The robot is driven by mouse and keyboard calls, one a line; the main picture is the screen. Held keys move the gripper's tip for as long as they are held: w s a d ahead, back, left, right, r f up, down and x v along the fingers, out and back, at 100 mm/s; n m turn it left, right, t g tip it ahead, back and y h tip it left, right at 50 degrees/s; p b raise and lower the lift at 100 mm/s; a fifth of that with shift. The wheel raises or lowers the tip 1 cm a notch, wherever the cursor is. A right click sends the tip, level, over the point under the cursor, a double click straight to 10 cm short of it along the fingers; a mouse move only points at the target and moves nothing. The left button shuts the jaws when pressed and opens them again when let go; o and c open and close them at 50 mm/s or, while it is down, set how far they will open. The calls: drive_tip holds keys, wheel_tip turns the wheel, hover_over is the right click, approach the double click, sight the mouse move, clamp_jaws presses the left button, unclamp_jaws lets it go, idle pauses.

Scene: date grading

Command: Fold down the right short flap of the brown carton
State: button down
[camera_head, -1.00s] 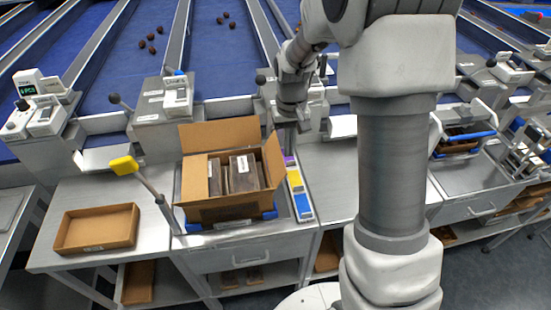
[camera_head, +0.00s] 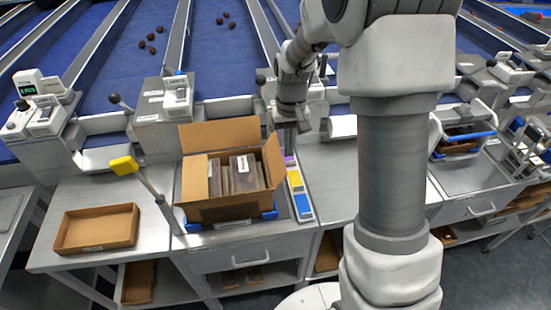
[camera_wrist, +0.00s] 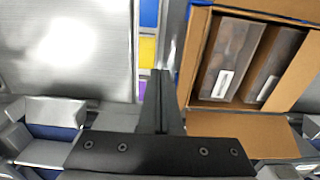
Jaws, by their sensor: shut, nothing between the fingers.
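The brown carton (camera_head: 225,211) stands open on the bench, with packs of dark dates (camera_head: 243,174) with white labels inside. Its right short flap (camera_head: 273,161) stands up, leaning slightly outward. In the wrist view this flap (camera_wrist: 197,48) is the narrow strip at the carton's left edge.
A strip of blue, yellow and purple labels (camera_head: 299,192) lies right of the carton. A yellow-headed post (camera_head: 124,166) stands at the carton's left front. An empty shallow brown tray (camera_head: 97,229) lies further left. The bench (camera_head: 331,185) right of the strip is clear.

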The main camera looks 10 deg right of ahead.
drive_tip(key=shift+a+r, duration=0.15)
drive_tip(key=shift+a, duration=2.3)
drive_tip(key=shift+a+r, duration=0.15)
drive_tip(key=shift+a, duration=2.25)
drive_tip(key=shift+f, duration=0.2)
drive_tip(key=shift+f+b, duration=1.1)
drive_tip(key=shift+f, duration=0.6)
drive_tip(key=shift+r, duration=0.15)
wheel_tip(320, 180, up, 11)
drive_tip(key=p, duration=0.8)
